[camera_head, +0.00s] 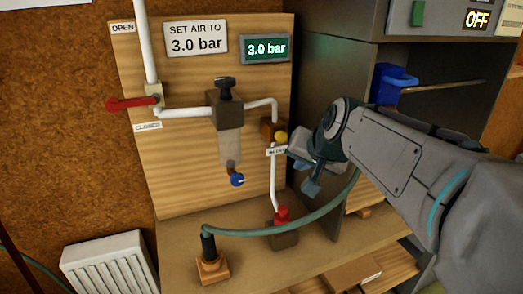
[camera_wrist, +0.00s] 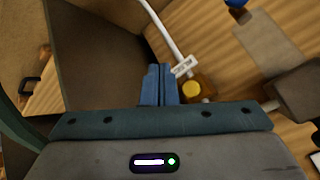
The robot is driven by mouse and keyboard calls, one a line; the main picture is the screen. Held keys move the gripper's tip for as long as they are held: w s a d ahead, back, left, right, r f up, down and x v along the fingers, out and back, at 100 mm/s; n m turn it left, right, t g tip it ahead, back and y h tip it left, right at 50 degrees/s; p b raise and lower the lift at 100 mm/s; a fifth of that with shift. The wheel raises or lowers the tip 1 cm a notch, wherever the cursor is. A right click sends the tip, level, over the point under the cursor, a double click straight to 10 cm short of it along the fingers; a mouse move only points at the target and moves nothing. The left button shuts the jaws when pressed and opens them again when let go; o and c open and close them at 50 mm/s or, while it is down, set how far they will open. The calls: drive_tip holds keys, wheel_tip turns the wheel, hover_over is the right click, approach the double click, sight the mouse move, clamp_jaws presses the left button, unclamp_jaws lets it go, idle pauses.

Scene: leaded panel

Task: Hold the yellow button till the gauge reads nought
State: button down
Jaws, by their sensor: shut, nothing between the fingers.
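The yellow button (camera_head: 281,137) sits on a small brown block on the wooden panel's right side, on the white pipe. In the wrist view the yellow button (camera_wrist: 192,90) shows just right of the fingertips. My gripper (camera_head: 291,152) is shut and empty, its tips close to the button's right side in the head view. The blue fingers also show in the wrist view (camera_wrist: 161,70). I cannot tell whether they touch the button. The green-lit gauge (camera_head: 265,49) reads 3.0 bar. A small label (camera_head: 276,150) hangs below the button, its text partly unreadable.
A red lever (camera_head: 130,103) lies level between the OPEN and CLOSED labels. A regulator (camera_head: 226,105) with a black knob stands mid-panel. A green hose (camera_head: 270,232) arches low in front. A dark cabinet (camera_head: 325,75) with a blue vice (camera_head: 395,82) stands at right.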

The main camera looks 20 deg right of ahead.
sight(281, 137)
drive_tip(key=shift+w+d+r+m+t, duration=0.1)
drive_tip(key=shift+w+d+m+t, duration=0.1)
drive_tip(key=shift+d, duration=0.25)
drive_tip(key=shift+w+d+r+m+t, duration=0.1)
drive_tip(key=shift+w+d+m, duration=0.1)
drive_tip(key=shift+d, duration=0.25)
drive_tip(key=w, duration=0.8)
drive_tip(key=shift+w+a+p, duration=0.2)
drive_tip(key=shift+w+p, duration=0.2)
drive_tip(key=shift+w, duration=0.1)
idle(1.3)
drive_tip(key=shift+w, duration=0.3)
